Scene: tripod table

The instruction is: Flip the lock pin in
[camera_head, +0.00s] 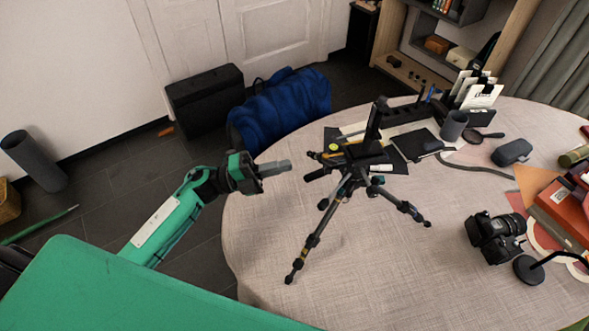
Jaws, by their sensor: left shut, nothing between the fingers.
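A black tripod (344,190) stands upright on the round table with its legs spread. Its head (372,157) has a flat plate and a tall upright piece, with handles pointing left. The lock pin is too small to make out. My left gripper (288,166), on a green arm from the left, is shut and empty. It points right at about the height of the tripod head, with a small gap in the picture between its fingertips and the handles. My right gripper is not in view.
The round table (270,230) has a light cloth. A camera (495,237) and a lamp base (528,269) stand at the right. A cup (453,126), papers and an organizer are behind the tripod. The table's left and front areas are clear. A blue bag (285,105) lies beyond the table.

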